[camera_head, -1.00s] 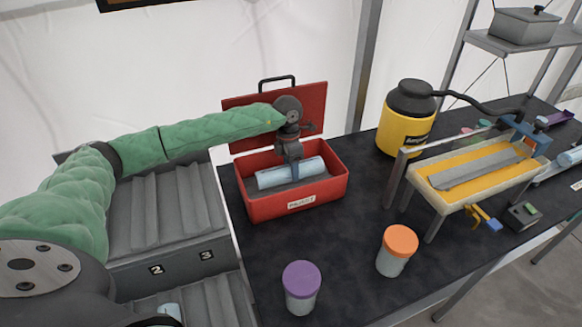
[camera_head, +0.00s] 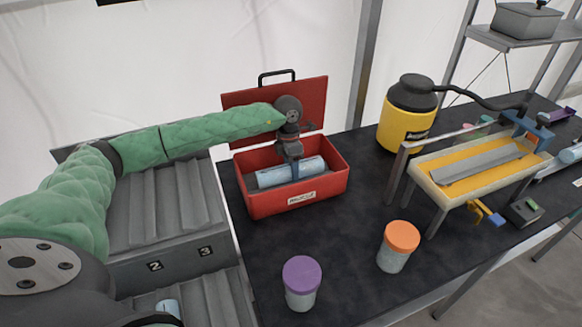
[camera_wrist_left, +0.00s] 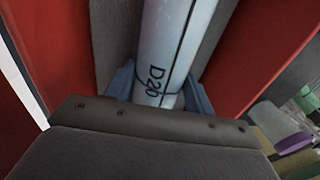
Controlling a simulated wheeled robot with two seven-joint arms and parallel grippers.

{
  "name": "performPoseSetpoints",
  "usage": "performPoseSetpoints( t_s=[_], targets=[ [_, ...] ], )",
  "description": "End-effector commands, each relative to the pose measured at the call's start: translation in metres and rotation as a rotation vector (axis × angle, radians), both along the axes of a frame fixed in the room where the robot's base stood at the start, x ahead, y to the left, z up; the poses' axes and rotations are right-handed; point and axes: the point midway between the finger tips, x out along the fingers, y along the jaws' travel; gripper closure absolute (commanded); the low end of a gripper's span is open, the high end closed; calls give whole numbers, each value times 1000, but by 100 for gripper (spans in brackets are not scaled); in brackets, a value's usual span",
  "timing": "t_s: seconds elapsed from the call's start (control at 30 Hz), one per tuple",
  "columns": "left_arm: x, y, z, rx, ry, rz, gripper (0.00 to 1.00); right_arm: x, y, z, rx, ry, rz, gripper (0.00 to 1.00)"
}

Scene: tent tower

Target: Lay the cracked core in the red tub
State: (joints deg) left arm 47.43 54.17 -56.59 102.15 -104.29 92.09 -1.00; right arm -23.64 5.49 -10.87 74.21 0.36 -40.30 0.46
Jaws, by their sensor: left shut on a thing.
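The pale blue-white core (camera_head: 291,171) is a cylinder lying level inside the open red tub (camera_head: 294,203), low between its walls. In the left wrist view the core (camera_wrist_left: 174,45) carries the marking "D20" and a dark line runs along it. My left gripper (camera_head: 292,160) reaches down into the tub and is shut on the core, with blue fingers on both sides of it. The left wrist view also shows red tub walls (camera_wrist_left: 50,55) and the grey tub floor. Whether the core touches the floor is hard to tell. My right gripper is not in view.
The tub's raised lid (camera_head: 308,95) stands behind it. Purple-lidded (camera_head: 301,284) and orange-lidded (camera_head: 397,246) jars stand in front. A grey grooved rack (camera_head: 160,215) is at left, a yellow container (camera_head: 405,125) and a yellow trough (camera_head: 485,168) at right. Black tabletop (camera_head: 345,230) between is clear.

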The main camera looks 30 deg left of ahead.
Motion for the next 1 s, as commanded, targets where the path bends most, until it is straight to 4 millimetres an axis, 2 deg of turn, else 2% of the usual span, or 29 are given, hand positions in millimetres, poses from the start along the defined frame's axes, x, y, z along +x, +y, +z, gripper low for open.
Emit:
performPoseSetpoints(
  t_s=[0.13, 0.27, 1.0],
  targets=[
    [0, 0, 1, -1, -1, 0, 88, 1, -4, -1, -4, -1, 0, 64],
    [0, 0, 1, -1, -1, 0, 88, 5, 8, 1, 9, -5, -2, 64],
    [0, 0, -4, 0, -1, 0, 88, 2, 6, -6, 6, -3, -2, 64]
  ],
)
